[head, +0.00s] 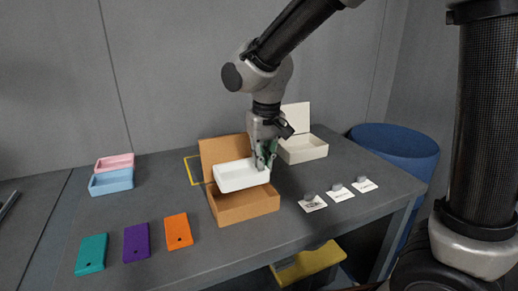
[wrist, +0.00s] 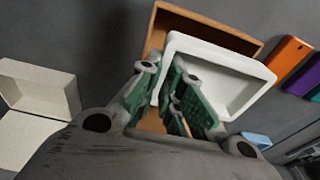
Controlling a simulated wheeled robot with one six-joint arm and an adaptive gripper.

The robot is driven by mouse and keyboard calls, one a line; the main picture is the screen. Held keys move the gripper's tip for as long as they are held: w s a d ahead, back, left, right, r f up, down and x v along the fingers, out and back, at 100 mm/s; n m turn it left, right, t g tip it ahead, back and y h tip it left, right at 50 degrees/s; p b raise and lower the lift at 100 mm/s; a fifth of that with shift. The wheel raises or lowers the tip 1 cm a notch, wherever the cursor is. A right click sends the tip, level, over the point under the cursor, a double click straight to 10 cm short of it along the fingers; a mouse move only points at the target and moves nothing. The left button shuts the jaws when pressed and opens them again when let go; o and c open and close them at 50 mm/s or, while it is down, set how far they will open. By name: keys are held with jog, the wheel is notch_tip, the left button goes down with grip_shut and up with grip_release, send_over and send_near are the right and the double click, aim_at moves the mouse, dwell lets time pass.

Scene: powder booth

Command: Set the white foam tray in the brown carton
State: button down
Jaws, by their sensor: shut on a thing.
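The white foam tray (head: 241,176) is held above the open brown carton (head: 248,208). My gripper (head: 264,158) is shut on the tray's right end wall. In the wrist view the fingers (wrist: 172,98) pinch one wall of the white tray (wrist: 225,75), and the carton (wrist: 205,24) shows behind and below it. The tray looks roughly level and overlaps the carton's opening. The carton's lid stands up at the back. The tray hides much of the carton's inside, and I cannot tell whether the tray touches the carton.
A cream box (head: 303,149) with a raised lid stands behind right. Pink (head: 114,161) and blue (head: 111,181) trays are at left. Teal (head: 91,254), purple (head: 137,242) and orange (head: 178,231) plates lie in front. Small grey pieces on white labels (head: 340,192) lie right. A blue bin (head: 398,150) stands beyond.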

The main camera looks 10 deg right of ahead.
jog(key=shift+w+f, duration=0.1)
jog(key=shift+w, duration=0.15)
jog(key=shift+f, duration=2.4)
jog(key=shift+f, duration=0.35)
jog(key=shift+f, duration=0.45)
jog(key=shift+f, duration=0.2)
jog(key=shift+f, duration=0.3)
jog(key=shift+f, duration=0.2)
jog(key=c, duration=1.5)
grip_release()
